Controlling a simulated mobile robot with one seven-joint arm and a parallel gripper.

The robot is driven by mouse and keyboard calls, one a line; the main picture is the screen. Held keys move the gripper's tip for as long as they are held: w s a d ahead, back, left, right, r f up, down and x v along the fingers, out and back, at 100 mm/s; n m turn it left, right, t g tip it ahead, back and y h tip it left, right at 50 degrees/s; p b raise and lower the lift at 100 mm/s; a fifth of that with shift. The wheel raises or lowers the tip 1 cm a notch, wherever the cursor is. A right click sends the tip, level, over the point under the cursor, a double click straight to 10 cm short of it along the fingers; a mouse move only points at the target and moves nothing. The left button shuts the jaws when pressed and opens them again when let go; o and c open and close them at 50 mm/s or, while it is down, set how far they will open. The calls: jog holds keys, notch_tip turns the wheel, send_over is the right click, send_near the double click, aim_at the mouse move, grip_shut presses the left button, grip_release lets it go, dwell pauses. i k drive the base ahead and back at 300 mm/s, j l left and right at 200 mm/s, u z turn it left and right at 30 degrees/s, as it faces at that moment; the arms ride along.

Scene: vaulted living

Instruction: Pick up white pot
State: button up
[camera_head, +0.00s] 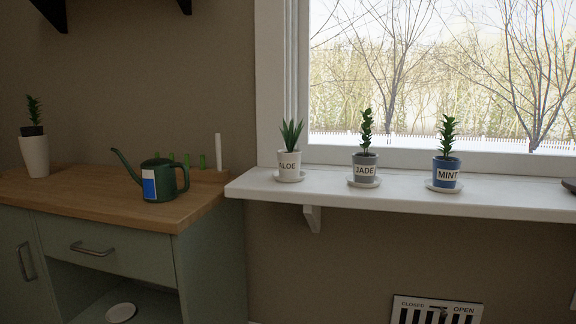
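Two white pots are in view. A tall, plain white pot (36,156) with a dark plant stands upright on the wooden cabinet top at the far left. A smaller white pot labelled ALOE (283,159) holds a spiky green plant. It stands on a white saucer (289,179) at the left end of the window sill. My gripper is not in view, and nothing touches either pot.
A green watering can (167,186) stands on the cabinet top (90,191). The white sill (400,197) also bears a grey JADE pot (365,160) and a blue MINT pot (447,165), with bare gaps between. A vent (436,310) is low on the wall.

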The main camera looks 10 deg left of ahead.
aim_at(289, 160)
jog(key=i+j+z, duration=0.15)
jog(key=j, duration=0.2)
jog(key=i+j+z, duration=0.1)
jog(key=j, duration=0.25)
jog(key=i+j+z, duration=0.15)
jog(key=j, duration=0.2)
jog(key=i+j+z, duration=0.1)
jog(key=j, duration=0.3)
